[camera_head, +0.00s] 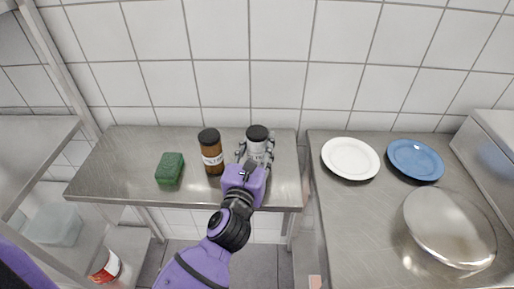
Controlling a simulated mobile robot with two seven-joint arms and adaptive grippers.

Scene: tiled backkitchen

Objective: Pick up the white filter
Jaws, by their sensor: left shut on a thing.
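A white cylinder with a black lid (258,133) stands upright at the back right of the left steel table (120,165). It is the thing that best fits the white filter. My left gripper (256,156) reaches it from the front, with its fingers around the cylinder's sides, and is shut on it. The gripper hides the lower part of the cylinder, so I cannot tell whether it touches the table. My right gripper is not in view.
A brown jar with a black lid (210,150) stands just left of the gripper. A green block (170,169) lies further left. On the right counter (335,220) are a white plate (350,158), a blue plate (415,160) and a shiny metal dome (450,230). A tiled wall is behind.

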